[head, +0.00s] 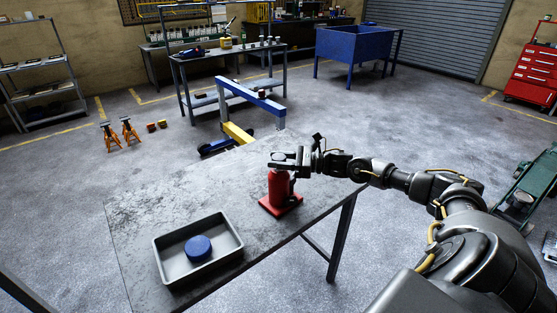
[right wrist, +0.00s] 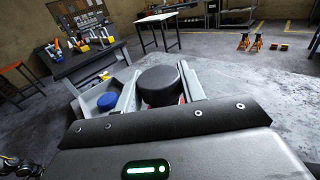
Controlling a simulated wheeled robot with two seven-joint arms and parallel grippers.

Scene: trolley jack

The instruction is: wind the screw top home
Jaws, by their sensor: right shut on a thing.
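A red bottle jack (head: 278,188) stands upright on a red base plate near the right edge of the grey table (head: 150,200). My right gripper (head: 287,158) reaches in from the right at the jack's top and hides part of it. In the right wrist view, a round dark screw top (right wrist: 158,84) sits between the two fingers of my right gripper (right wrist: 160,95), which is shut on it. A bit of red jack body shows below the top. I see no left gripper for sure.
A grey tray (head: 168,270) with a round blue cap (head: 198,248) inside stands on the table, left of the jack. A blue and yellow crane (head: 250,97) stands on the floor behind the table. Orange jack stands (head: 129,131) are farther left. The table's left part is clear.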

